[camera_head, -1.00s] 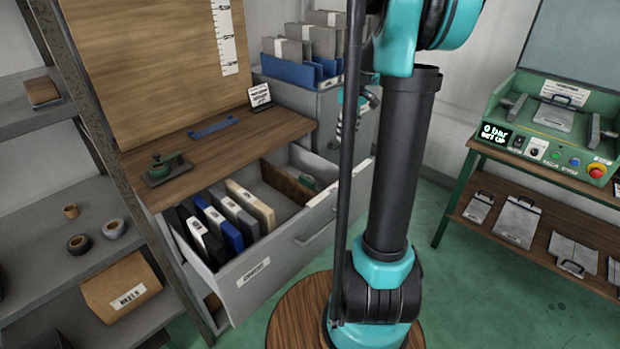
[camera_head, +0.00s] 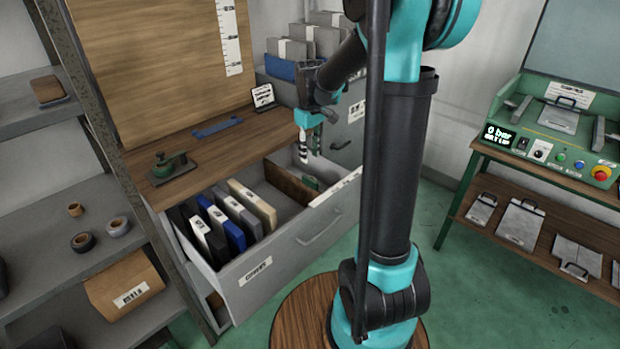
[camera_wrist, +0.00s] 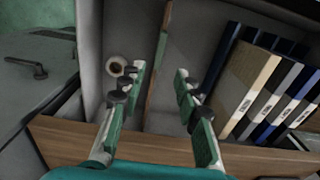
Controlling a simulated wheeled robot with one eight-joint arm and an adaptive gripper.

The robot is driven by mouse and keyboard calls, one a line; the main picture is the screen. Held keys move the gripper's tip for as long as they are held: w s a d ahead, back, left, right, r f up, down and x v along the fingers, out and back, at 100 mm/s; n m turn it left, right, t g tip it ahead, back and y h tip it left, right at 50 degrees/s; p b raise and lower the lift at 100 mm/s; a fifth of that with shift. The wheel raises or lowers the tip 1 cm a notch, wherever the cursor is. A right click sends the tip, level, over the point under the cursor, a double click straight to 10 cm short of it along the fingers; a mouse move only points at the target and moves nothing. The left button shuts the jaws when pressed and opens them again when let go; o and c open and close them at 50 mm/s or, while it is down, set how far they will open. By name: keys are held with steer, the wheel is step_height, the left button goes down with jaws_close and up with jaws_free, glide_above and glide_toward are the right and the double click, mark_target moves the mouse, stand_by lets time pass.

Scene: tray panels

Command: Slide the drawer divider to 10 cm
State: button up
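The drawer (camera_head: 300,248) is pulled out below the wooden counter. Its divider is a thin brown wooden panel (camera_head: 288,184) standing between the files and the right-hand compartment. In the wrist view the divider (camera_wrist: 157,70) shows as a narrow upright strip. My gripper (camera_head: 309,154) hangs above the right part of the drawer. In the wrist view my gripper (camera_wrist: 160,77) is open, with one finger to each side of the divider in the picture. I cannot tell whether the fingertips reach down to it. No contact is visible. A pale strip (camera_head: 336,187) lies on the drawer's front rim.
Several files (camera_head: 232,220) stand in the drawer's left part. A small roll (camera_wrist: 117,67) lies in the other compartment. The counter edge (camera_wrist: 150,146) runs close below my fingers.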

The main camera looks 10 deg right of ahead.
mark_target(310, 179)
step_height(310, 179, down, 10)
steer(key=shift+f, duration=0.25)
stand_by(0.3)
jaws_close()
